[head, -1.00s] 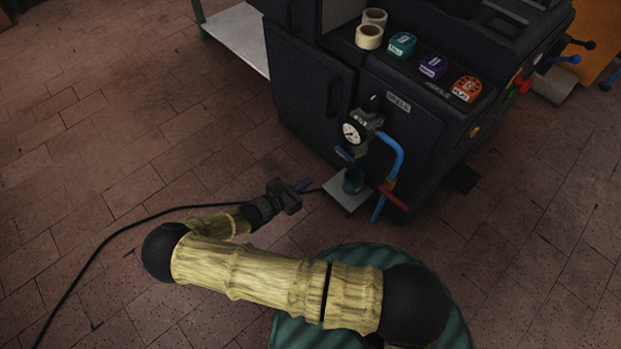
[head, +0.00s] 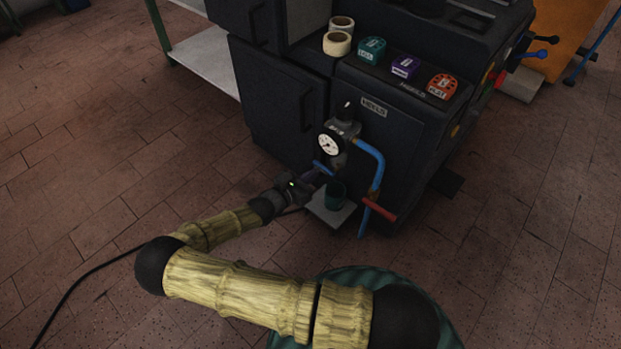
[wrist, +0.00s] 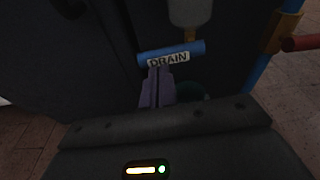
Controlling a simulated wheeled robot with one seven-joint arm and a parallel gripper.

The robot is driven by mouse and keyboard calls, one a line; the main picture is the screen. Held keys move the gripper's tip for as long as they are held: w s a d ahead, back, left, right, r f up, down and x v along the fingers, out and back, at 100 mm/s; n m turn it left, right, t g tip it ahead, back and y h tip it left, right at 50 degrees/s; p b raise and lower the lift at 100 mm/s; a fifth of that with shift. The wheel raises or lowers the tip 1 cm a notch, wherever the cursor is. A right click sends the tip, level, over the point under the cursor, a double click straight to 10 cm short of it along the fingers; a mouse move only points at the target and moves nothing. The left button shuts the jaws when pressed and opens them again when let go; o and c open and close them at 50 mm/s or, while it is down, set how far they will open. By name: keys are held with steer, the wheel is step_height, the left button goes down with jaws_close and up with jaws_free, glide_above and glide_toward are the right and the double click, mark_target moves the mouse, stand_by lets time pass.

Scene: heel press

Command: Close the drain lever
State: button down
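The blue drain lever (wrist: 148,58), labelled DRAIN, lies crosswise, slightly tilted, below a pale cylindrical bowl (wrist: 190,10) in the wrist view. In the head view the lever (head: 322,167) shows small below the round gauge. My gripper (wrist: 158,72) has its purple fingers together with only a thin seam between them. The fingertips are at the lower edge of the label; I cannot tell whether they touch the lever. In the head view my gripper (head: 316,178) is just below and left of the lever. Nothing shows between the fingers.
A teal cup (head: 335,196) stands on a light plate (head: 322,214) under the lever. A red-handled lever (head: 380,208) and blue pipe (head: 371,154) are to the right. The gauge (head: 330,145) is above.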

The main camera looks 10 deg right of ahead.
steer(key=shift+r, duration=0.15)
steer(key=r+p, duration=0.1)
steer(key=p, duration=0.2)
steer(key=shift+w, duration=0.1)
steer(key=shift+d, duration=0.3)
steer(key=f+p+v, duration=0.2)
steer(key=p+v, duration=0.2)
steer(key=v, duration=0.9)
steer(key=shift+s+a+f, duration=0.2)
steer(key=shift+a+f, duration=0.3)
steer(key=shift+f, duration=0.25)
